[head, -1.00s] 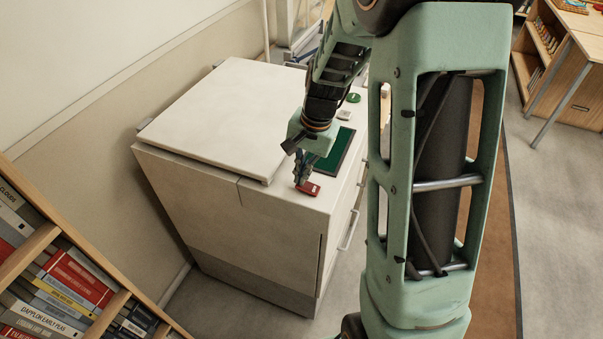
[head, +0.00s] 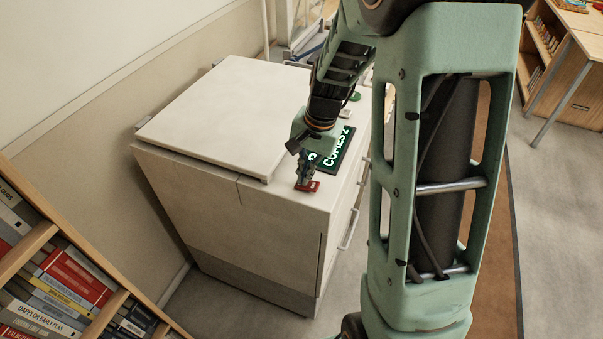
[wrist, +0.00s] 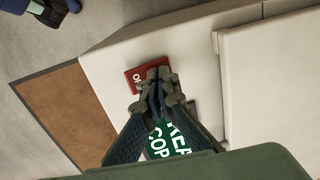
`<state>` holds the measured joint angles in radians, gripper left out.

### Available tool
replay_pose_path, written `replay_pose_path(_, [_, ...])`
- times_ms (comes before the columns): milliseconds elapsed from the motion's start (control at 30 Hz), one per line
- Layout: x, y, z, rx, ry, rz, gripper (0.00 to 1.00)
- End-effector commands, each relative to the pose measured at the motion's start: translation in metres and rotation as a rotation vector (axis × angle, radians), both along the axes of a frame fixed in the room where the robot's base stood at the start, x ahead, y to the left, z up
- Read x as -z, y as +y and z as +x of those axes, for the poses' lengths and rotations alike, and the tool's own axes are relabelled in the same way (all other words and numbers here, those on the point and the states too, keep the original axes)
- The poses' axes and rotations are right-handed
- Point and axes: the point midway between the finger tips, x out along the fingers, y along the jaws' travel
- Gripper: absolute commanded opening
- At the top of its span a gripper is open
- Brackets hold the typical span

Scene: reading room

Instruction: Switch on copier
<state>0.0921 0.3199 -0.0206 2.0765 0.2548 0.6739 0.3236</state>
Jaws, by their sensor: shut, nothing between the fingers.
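The white copier (head: 215,105) stands against the wall, its lid closed. On its right-hand top strip are a red switch (head: 313,186), a green display (head: 338,160) lit with white letters that read in part "COPIES 2", and a green round button (head: 355,96). My gripper (head: 304,182) is shut and empty, with its tips at the red switch. In the wrist view the fingertips (wrist: 158,82) overlap the edge of the red switch (wrist: 137,74), which bears white lettering partly hidden. The display (wrist: 172,140) shows lit letters behind the fingers. I cannot tell whether the tips press the switch.
A bookshelf (head: 40,232) stands at the lower left. A wooden table (head: 578,45) and shelves are at the upper right. Grey floor (head: 550,200) is open at the right. In the wrist view, someone's or something's dark blue shape (wrist: 48,10) shows at the upper left.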

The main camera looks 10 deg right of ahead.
Motion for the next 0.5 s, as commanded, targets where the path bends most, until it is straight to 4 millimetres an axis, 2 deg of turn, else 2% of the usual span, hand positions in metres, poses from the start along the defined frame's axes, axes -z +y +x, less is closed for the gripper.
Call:
replay_pose_path(300, [-0.002, 0.0, 0.0, 0.0, 0.0, 0.0, 0.0])
replay_pose_path(500, [-0.024, -0.001, 0.004, -0.001, -0.001, -0.001, 0.0])
